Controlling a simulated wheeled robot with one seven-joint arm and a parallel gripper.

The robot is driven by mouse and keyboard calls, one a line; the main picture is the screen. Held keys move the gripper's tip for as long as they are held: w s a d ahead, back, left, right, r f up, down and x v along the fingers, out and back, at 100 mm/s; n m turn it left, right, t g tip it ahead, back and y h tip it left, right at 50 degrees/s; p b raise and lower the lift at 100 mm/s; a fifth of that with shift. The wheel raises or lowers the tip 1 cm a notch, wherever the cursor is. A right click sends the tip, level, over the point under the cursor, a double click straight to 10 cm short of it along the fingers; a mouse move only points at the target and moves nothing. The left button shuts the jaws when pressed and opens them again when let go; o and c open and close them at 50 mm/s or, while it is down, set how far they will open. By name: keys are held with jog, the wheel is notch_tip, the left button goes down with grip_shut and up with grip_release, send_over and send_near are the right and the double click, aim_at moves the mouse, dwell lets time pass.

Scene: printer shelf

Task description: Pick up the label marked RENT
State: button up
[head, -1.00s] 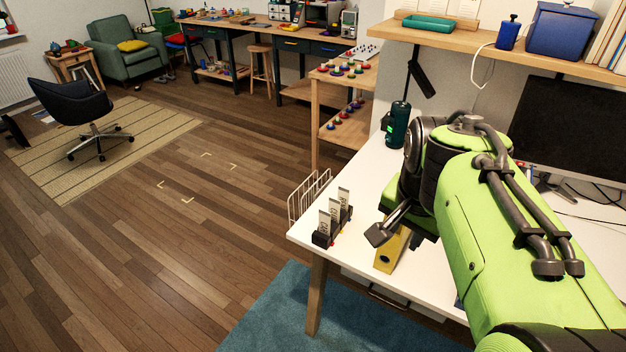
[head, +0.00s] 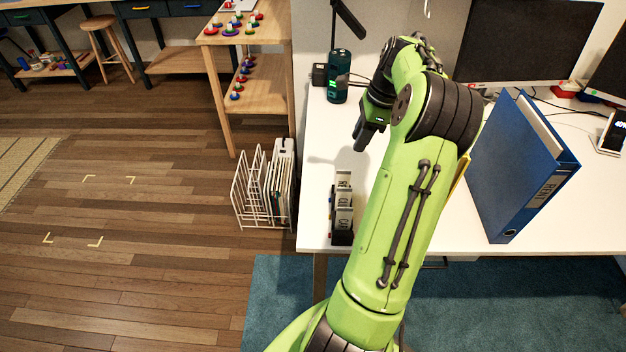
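A small dark rack (head: 342,237) stands near the left edge of the white desk. It holds several upright pale labels (head: 343,198) in a row; their print is too small to read for sure. A large blue binder (head: 515,165) stands on the desk to the right, with RENT on a label (head: 545,190) on its spine. My gripper (head: 364,138) is above the desk, behind the rack and apart from the labels. Its dark fingers are seen partly, and their opening is unclear.
A dark green cylinder (head: 339,78) stands at the back left of the desk. A monitor (head: 528,40) stands behind the binder. A white wire rack with files (head: 262,190) is on the floor left of the desk. My arm covers the desk's middle.

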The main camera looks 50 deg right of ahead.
aim_at(342, 186)
jog(key=b+x, duration=0.3)
jog(key=x, duration=0.5)
jog(key=b+x, duration=0.3)
jog(key=x, duration=0.4)
jog(key=shift+s+f, duration=0.1)
jog(key=shift+f, duration=0.35)
jog(key=shift+r, duration=0.1)
jog(key=shift+c, duration=0.6)
grip_shut()
